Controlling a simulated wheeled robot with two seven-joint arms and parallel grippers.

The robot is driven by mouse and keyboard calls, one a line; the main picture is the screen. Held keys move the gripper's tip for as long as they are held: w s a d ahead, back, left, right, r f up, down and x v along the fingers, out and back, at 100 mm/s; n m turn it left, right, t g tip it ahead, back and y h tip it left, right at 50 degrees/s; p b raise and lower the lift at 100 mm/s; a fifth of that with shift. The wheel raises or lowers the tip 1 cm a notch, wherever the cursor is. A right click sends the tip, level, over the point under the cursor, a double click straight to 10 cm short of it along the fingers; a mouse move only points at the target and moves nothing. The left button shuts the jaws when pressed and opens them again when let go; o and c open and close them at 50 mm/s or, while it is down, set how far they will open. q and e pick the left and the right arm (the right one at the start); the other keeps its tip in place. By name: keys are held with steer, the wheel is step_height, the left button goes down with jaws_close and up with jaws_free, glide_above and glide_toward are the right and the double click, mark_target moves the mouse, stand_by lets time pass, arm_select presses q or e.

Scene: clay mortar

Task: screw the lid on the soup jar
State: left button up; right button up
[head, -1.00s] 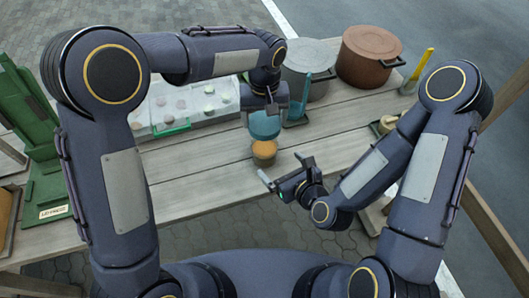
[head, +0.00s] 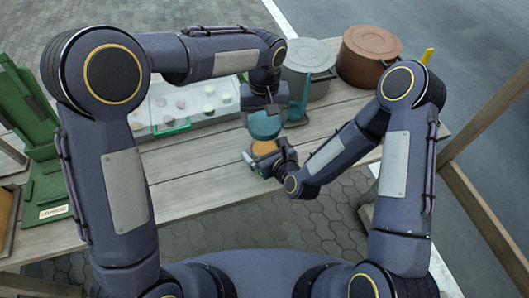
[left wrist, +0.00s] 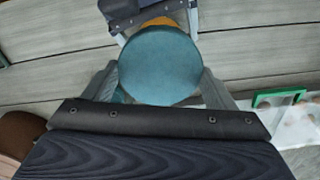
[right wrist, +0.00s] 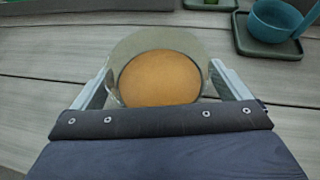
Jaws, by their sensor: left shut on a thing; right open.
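The soup jar (right wrist: 192,42) is clear glass, filled with orange soup (right wrist: 160,78), and stands upright and uncovered on the table. My right gripper (head: 262,161) is open, with one finger on each side of the jar; I cannot tell whether they touch it. The round teal lid (left wrist: 160,68) is in my left gripper (head: 266,112), which is shut on its rim. In the head view the lid (head: 264,125) is held just behind and above the jar, apart from it. In the left wrist view, the lid partly hides the orange soup (left wrist: 160,21).
A teal ladle (right wrist: 272,22) rests on a dark green tray (right wrist: 262,48) close behind. A grey pot (head: 310,62) and a brown pot (head: 367,62) stand at the back. A case of small coloured pieces (head: 163,112) lies left.

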steer(key=c, duration=1.5)
arm_select(q)
steer(key=shift+f, duration=2.5)
steer(key=shift+f, duration=0.1)
steer(key=shift+f, duration=0.8)
steer(key=shift+s+f, duration=0.1)
steer(key=shift+f, duration=0.05)
steer(key=shift+f, duration=0.65)
steer(key=c, duration=0.5)
steer(key=shift+o, duration=0.2)
steer(key=shift+s+f, duration=0.1)
arm_select(e)
steer(key=shift+r, duration=0.1)
steer(key=shift+a, duration=0.1)
